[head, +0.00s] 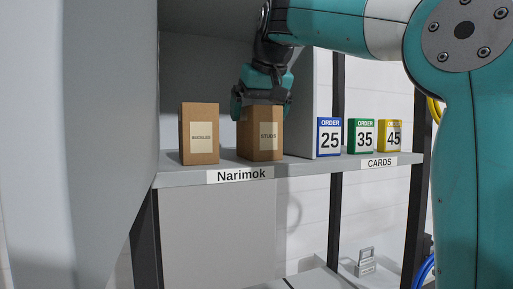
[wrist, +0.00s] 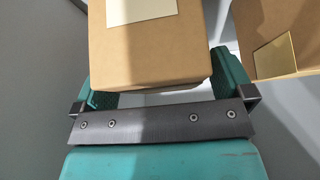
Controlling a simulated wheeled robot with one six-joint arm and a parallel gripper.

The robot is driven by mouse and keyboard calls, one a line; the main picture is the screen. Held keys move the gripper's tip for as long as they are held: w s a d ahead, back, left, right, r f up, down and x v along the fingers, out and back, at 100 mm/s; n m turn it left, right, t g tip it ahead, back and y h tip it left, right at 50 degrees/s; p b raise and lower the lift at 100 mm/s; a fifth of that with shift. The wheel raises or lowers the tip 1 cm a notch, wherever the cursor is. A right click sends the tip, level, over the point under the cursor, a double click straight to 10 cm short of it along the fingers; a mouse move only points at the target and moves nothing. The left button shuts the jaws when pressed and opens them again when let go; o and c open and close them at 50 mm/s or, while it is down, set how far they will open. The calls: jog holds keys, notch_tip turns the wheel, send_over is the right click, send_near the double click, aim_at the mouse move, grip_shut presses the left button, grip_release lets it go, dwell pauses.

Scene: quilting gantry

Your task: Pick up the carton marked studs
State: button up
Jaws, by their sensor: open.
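The carton marked studs (head: 262,143) is a brown box with a pale label, standing upright on the grey shelf (head: 290,168). My gripper (head: 262,108) is above and around its top in the head view, with its fingers apart. In the wrist view a brown carton (wrist: 150,55) with a pale label lies between my two open fingers (wrist: 160,85). A gap shows beside the left finger; the right finger is very close to the carton, and I cannot tell whether it touches.
Another brown carton (head: 200,134), its label hard to read, stands left of the studs carton. To the right are order cards numbered 25 (head: 329,138), 35 (head: 361,136) and 45 (head: 390,136). A grey panel (head: 318,85) rises behind card 25. A padlock-like object (head: 365,263) sits lower down.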

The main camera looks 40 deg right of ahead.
jog(key=shift+w+f, duration=0.2)
jog(key=shift+f, duration=0.2)
jog(key=shift+r, duration=0.15)
jog(key=c, duration=1.1)
jog(key=shift+c, duration=0.2)
jog(key=shift+r, duration=0.2)
